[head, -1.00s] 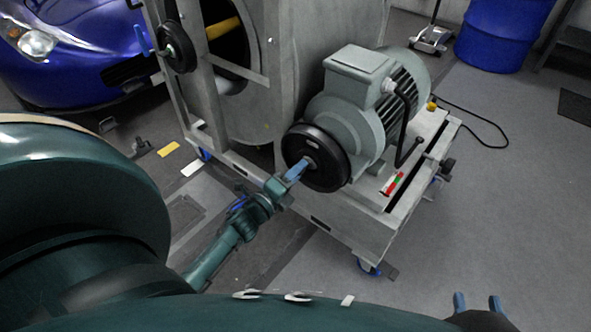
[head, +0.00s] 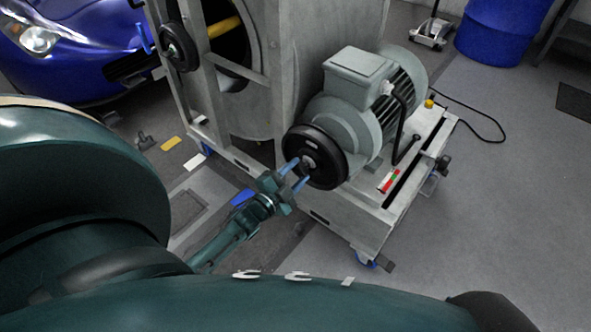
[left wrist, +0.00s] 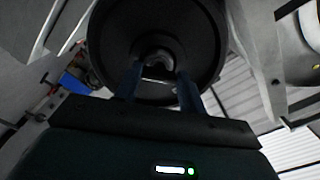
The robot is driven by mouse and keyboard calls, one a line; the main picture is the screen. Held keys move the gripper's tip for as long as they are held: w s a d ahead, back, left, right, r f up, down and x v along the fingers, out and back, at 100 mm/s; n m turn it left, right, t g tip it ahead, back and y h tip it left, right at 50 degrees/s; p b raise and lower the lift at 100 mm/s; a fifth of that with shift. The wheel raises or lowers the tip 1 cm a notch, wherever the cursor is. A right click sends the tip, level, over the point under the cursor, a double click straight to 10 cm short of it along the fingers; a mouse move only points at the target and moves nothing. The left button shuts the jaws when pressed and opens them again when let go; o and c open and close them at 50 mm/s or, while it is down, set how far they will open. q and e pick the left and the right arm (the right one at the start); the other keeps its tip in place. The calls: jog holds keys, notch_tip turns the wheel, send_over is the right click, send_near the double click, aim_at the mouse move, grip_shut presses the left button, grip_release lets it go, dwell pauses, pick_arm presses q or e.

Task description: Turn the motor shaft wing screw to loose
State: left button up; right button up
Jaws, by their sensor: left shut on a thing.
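The grey motor (head: 340,115) carries a black round pulley (head: 327,172) on its shaft, facing my left arm. My left gripper (head: 299,172) reaches the pulley's centre from the lower left, its two blue fingers side by side. In the left wrist view the fingers (left wrist: 158,78) stand on either side of the small shaft-end piece (left wrist: 158,62) at the middle of the pulley (left wrist: 205,35). The gripper is shut on this piece, which I take to be the wing screw. Its wings are too dark and covered to make out. My right gripper is out of view.
A blue car (head: 60,45) stands at the back left and a blue drum (head: 500,30) at the back right.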

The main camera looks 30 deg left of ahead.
pick_arm(q)
jog(key=n+p, duration=0.2)
jog(key=n, duration=0.8)
jog(key=shift+d, duration=0.15)
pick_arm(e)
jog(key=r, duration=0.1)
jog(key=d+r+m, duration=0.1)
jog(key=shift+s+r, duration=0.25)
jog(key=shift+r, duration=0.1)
pick_arm(q)
jog(key=shift+n, duration=0.4)
jog(key=o, duration=1)
jog(key=shift+f, duration=0.1)
jog(key=s, duration=0.4)
jog(key=s+p, duration=0.1)
jog(key=s, duration=0.3)
jog(key=s+a+p, duration=0.1)
jog(key=s, duration=0.4)
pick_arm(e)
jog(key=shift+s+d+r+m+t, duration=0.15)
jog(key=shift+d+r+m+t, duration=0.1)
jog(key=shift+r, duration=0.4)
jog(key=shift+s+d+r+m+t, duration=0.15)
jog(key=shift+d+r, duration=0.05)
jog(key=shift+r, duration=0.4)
